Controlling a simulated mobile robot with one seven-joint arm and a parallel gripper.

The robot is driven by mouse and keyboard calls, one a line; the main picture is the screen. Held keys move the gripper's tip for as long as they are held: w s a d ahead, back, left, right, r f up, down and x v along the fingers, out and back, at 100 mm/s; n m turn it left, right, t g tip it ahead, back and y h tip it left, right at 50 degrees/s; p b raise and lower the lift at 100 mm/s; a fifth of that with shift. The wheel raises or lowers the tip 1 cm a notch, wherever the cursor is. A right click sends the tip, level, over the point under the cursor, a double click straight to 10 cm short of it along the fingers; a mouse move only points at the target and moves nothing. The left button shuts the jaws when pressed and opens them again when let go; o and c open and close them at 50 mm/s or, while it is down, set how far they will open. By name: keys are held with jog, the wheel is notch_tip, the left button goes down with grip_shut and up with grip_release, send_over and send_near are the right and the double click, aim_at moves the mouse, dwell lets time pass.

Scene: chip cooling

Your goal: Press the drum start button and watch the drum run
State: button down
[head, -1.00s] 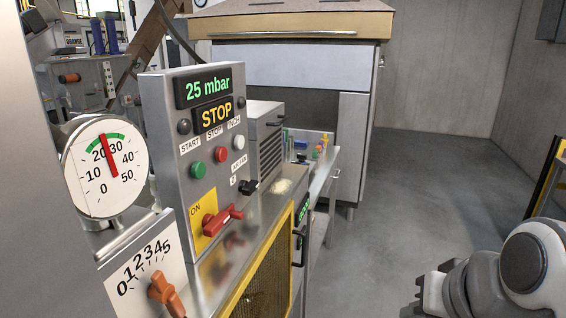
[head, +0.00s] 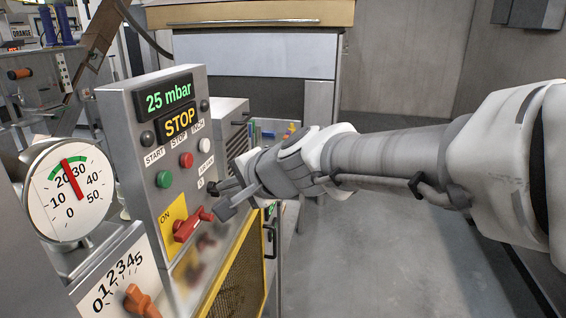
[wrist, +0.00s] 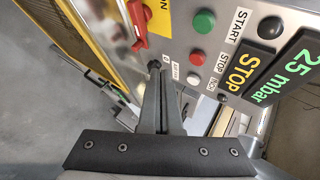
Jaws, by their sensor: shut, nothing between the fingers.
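The grey control panel (head: 142,110) carries the green START button (head: 164,179), the red STOP button (head: 187,160) and the white INCH button (head: 204,145). In the wrist view the green button (wrist: 204,21) is at the upper right and the red button (wrist: 197,57) below it. The panel's lower display (head: 180,122) reads STOP in yellow. My gripper (head: 224,211) is shut and empty in front of the panel's lower right. In the wrist view my gripper (wrist: 155,72) has its tips left of the buttons, apart from START. I cannot make out the drum itself.
A red ON switch (head: 190,225) sits left of my gripper, and a black selector knob (wrist: 153,66) is close to its tips. The upper display (head: 168,93) reads 25 mbar. A round gauge (head: 67,190) and orange knob (head: 138,300) stand left. A yellow-framed mesh guard (head: 238,285) is below.

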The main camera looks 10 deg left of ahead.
jog(key=shift+a, duration=0.1)
jog(key=p, duration=0.3)
send_near(170, 183)
jog(key=shift+w+a+f, duration=0.65)
jog(key=shift+w+f, duration=0.25)
jog(key=shift+w+a+f, duration=0.65)
jog(key=shift+w+f, duration=0.25)
jog(key=shift+f, duration=0.05)
dwell(0.4)
jog(key=shift+a, duration=0.4)
jog(key=shift+a+p, duration=0.3)
jog(key=shift+a, duration=0.2)
dwell(0.6)
jog(key=shift+d, duration=0.15)
jog(key=shift+d+b, duration=0.45)
jog(key=shift+d, duration=0.3)
